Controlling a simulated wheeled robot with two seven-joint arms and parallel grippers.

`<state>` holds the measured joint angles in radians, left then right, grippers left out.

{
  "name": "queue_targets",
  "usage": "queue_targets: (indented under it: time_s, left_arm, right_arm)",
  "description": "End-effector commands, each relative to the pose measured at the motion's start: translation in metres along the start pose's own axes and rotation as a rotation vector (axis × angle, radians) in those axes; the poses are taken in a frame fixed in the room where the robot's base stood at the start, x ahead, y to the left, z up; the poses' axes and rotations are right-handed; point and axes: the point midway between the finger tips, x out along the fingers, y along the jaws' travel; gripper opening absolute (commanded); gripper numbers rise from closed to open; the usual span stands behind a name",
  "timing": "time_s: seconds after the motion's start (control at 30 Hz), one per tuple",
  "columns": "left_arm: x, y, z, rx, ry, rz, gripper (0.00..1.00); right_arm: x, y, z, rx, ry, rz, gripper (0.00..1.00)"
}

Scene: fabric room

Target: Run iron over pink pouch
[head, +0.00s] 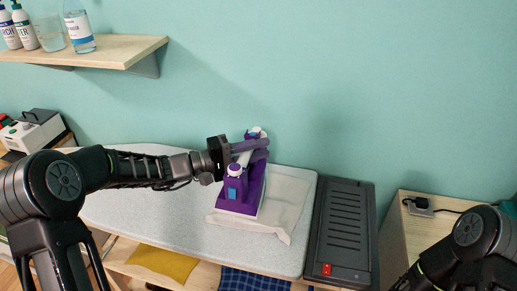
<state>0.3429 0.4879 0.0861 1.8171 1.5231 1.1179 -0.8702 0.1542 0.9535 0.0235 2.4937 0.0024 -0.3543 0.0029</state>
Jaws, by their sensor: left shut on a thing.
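A purple and white iron (234,204) is on a pale, slightly pinkish flat cloth (288,195), which looks like the pouch. The cloth lies on the right part of the grey ironing board (135,210). My left gripper (250,147) is shut on the iron's handle, reaching in from the left. The iron covers the left and middle part of the cloth; its right side and front edge show. I cannot tell whether the soleplate touches the cloth. My right arm shows at the lower right, but its gripper is out of the picture.
A dark grey slatted iron rest (342,230) with a red switch adjoins the board's right end. A wooden cabinet (408,225) with a socket stands further right. A shelf (100,50) holds bottles at upper left. Yellow (162,262) and blue (250,280) cloths lie below the board.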

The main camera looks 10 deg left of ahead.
Motion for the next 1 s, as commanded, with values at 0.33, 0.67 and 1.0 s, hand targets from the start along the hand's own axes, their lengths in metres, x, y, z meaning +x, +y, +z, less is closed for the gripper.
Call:
queue_targets:
  time_s: [0.33,0.67,1.0]
  left_arm:
    - [0.001,0.004,0.0,0.004,-0.002,0.007,0.0]
    - [0.001,-0.011,0.0,0.002,-0.001,0.006,0.0]
    - [0.001,-0.033,0.0,0.004,-0.002,0.007,0.0]
  right_arm:
    - [0.0,0.0,0.0,0.0,-0.001,0.0,0.4]
    - [0.003,0.001,0.0,0.0,0.0,-0.001,0.4]
    - [0.006,0.002,-0.001,-0.001,0.002,-0.002,0.4]
